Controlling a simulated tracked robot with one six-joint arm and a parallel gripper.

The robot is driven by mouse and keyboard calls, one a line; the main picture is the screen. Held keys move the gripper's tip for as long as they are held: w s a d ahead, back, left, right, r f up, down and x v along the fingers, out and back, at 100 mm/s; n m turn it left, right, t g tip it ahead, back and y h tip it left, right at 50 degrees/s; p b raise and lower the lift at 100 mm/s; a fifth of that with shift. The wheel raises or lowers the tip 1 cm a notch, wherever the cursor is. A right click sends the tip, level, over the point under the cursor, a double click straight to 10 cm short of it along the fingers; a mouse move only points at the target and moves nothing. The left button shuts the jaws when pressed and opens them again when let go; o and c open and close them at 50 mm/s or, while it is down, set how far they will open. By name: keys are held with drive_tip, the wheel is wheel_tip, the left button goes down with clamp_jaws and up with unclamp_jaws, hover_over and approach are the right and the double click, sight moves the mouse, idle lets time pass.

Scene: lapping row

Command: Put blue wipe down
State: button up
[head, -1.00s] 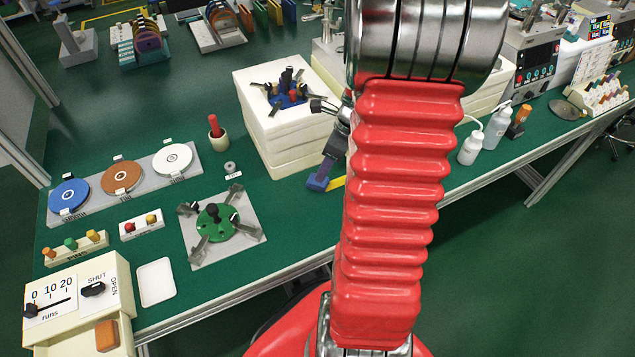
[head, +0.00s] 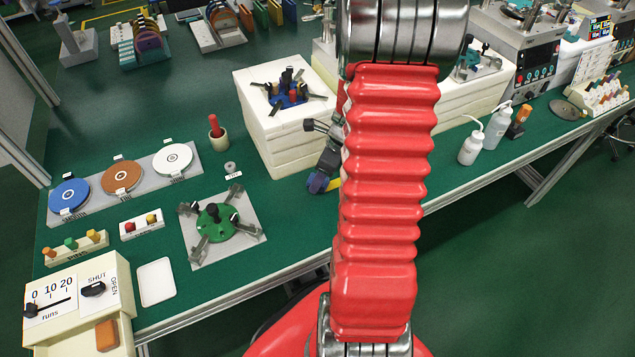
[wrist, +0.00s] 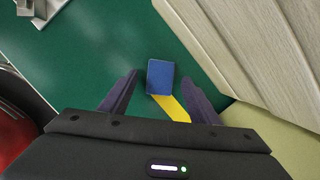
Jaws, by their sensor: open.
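In the wrist view the blue wipe (wrist: 160,77) is a small dark blue rectangle on the green bench top. Its near edge meets a yellow strip (wrist: 172,107). My gripper (wrist: 158,77) is open, its two purple fingers on either side of the wipe with a gap to each. I cannot tell how high the fingertips are above the bench. In the head view my gripper (head: 320,184) is low over the bench, beside the white block stack, and a bit of the yellow strip (head: 334,184) shows by it. My arm hides much of that spot.
The white block stack (head: 278,135) with a blue fixture on top stands close left of my gripper; its pale side fills the wrist view's right. A green fixture (head: 215,221) sits on a grey plate to the left. Squeeze bottles (head: 496,127) stand right. Bench between is clear.

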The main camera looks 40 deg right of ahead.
drive_tip(key=shift+w+a+f, duration=0.1)
drive_tip(key=shift+w+f, duration=0.1)
drive_tip(key=shift+f, duration=0.45)
drive_tip(key=shift+c, duration=0.3)
drive_tip(key=c, duration=1.1)
drive_tip(key=shift+r, duration=0.1)
drive_tip(key=shift+c, duration=0.2)
wheel_tip(320, 180, up, 10)
